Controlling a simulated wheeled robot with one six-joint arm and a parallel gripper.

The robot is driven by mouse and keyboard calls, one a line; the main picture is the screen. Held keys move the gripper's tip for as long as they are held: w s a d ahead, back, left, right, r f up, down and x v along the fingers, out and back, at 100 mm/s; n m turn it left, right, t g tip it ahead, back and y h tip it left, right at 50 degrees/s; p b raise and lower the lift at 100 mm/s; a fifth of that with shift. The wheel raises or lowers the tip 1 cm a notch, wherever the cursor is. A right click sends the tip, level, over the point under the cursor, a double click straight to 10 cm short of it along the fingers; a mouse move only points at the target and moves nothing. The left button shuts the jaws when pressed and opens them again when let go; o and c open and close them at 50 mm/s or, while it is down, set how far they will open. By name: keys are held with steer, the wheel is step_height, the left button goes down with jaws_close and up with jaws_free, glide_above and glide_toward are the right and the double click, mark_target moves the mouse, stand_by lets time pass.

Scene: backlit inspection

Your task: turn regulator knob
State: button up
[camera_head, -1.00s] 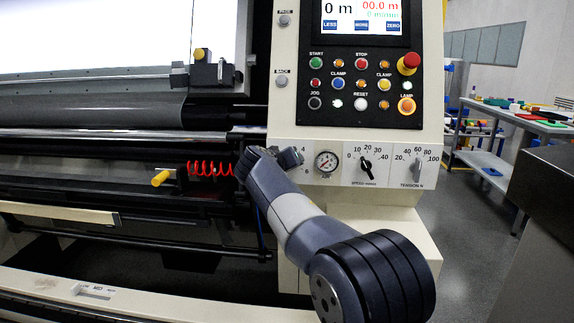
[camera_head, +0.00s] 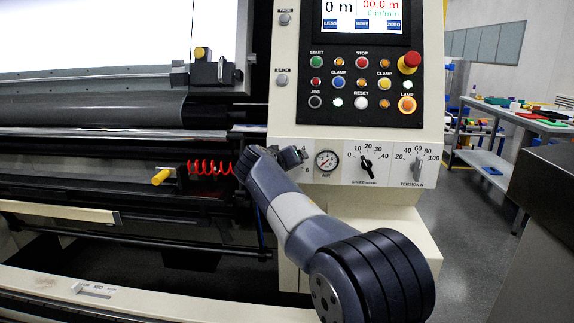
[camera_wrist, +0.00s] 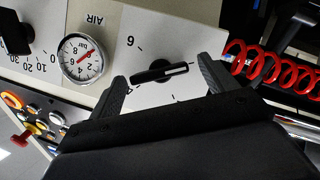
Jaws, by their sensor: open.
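The regulator knob (camera_wrist: 158,73) is a black bar-shaped knob with a white pointer line, on a pale panel with a printed dial scale, in the wrist view. My gripper (camera_wrist: 165,75) is open, with one finger on each side of the knob, to its left and right. No finger visibly touches the knob. In the head view my gripper (camera_head: 291,157) is at the left end of the lower control panel, and my arm hides the knob there. The air gauge (camera_wrist: 82,58) with a red needle sits left of the knob; it also shows in the head view (camera_head: 326,160).
The speed knob (camera_head: 367,163) and tension knob (camera_head: 416,165) are to the right on the same panel. Buttons and a red emergency stop (camera_head: 409,62) are above. A red coiled hose (camera_head: 210,168) hangs close on the left, also near my right finger in the wrist view (camera_wrist: 270,65).

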steer(key=v, duration=1)
steer(key=shift+s+r, duration=0.2)
steer(key=shift+s, duration=0.15)
steer(key=shift+w, duration=0.15)
steer(key=x, duration=1)
steer(key=shift+w+f, duration=0.15)
steer(key=shift+w, duration=0.1)
